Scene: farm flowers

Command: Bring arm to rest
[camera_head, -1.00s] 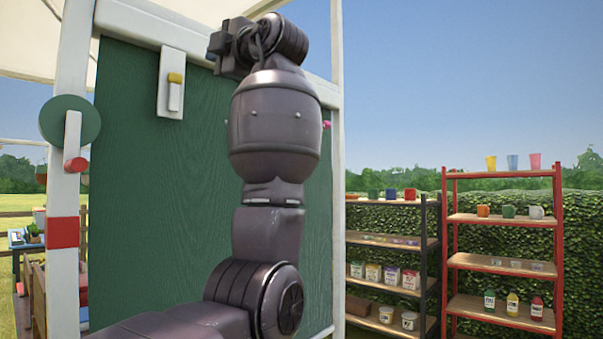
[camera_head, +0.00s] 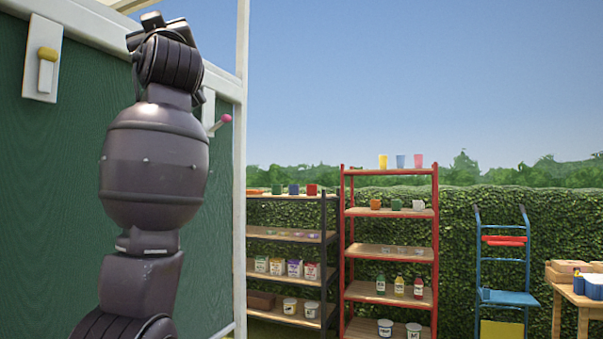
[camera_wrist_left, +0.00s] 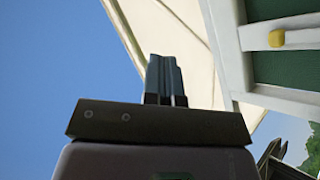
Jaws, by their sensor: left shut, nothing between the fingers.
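My left arm (camera_head: 155,170) rises from the lower left in the head view, in front of a green panel with a white frame. Its wrist is bent at the top, and the fingers cannot be made out there. In the left wrist view my left gripper (camera_wrist_left: 166,78) is shut and empty. Its dark fingers point up against the sky and a pale canopy. My right gripper is in neither view.
The green panel (camera_head: 50,150) carries a white plate with a yellow-tipped lever (camera_head: 47,70) and a pink-knobbed lever (camera_head: 222,121). A dark shelf (camera_head: 290,236), a red shelf (camera_head: 390,295), a blue hand truck (camera_head: 505,270) and a wooden table (camera_head: 575,298) stand farther right.

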